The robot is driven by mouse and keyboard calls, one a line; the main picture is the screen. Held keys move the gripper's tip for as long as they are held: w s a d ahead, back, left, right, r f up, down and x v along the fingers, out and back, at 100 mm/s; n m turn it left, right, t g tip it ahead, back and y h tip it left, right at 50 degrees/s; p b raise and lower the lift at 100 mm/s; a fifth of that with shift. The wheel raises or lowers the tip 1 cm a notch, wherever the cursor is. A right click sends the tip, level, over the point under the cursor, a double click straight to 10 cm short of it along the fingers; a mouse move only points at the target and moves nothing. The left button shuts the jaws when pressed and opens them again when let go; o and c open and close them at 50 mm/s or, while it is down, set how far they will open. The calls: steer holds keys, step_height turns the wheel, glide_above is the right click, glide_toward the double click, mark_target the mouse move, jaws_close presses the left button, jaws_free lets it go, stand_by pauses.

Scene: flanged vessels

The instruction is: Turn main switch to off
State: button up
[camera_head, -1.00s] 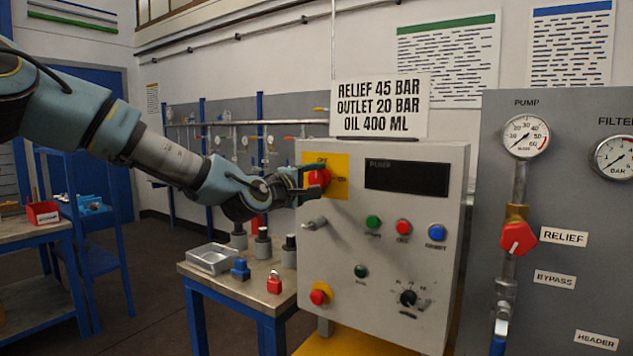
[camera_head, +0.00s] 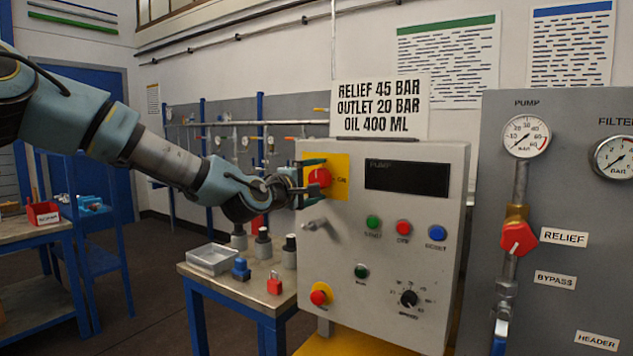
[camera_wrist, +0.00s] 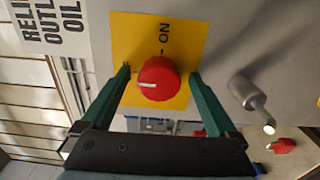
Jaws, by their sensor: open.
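The main switch is a round red knob (camera_head: 319,178) on a yellow plate (camera_head: 342,190) at the upper left of the grey control box. In the wrist view the red knob (camera_wrist: 158,79) has a white mark pointing left in that picture, and "ON" is printed on the yellow plate (camera_wrist: 183,38). My gripper (camera_head: 318,178) is at the plate with its green fingers apart. In the wrist view my gripper (camera_wrist: 162,82) has one finger on each side of the knob, with gaps showing between them and the knob.
A metal handle (camera_head: 315,224) sticks out of the box just below the switch; it is close to one finger in the wrist view (camera_wrist: 250,97). Push buttons (camera_head: 403,228) and a dark display (camera_head: 407,177) are to the right. A small table (camera_head: 232,281) holds a tray and a red padlock.

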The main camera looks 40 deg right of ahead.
steer(key=b+v, duration=0.2)
steer(key=v, duration=0.8)
steer(key=shift+a, duration=0.4)
steer(key=w+a+f+m+y, duration=0.2)
steer(key=w+a+f+y, duration=0.25)
steer(key=a+f, duration=0.55)
steer(key=w+a+f+m+y, duration=0.25)
steer(key=a+f+y, duration=0.35)
steer(key=f, duration=0.5)
steer(key=a+f+y, duration=0.2)
steer(key=a, duration=0.6)
steer(key=a+f+y, duration=0.2)
steer(key=a, duration=0.6)
steer(key=s+a+g+y, duration=0.1)
steer(key=s+a, duration=0.2)
steer(key=a, duration=0.5)
steer(key=s+a+g+y, duration=0.1)
steer(key=s+a+g, duration=0.1)
steer(key=a, duration=0.6)
steer(key=shift+s+a+r+y, duration=0.15)
steer(key=shift+s+r+y, duration=0.15)
steer(key=shift+s, duration=0.45)
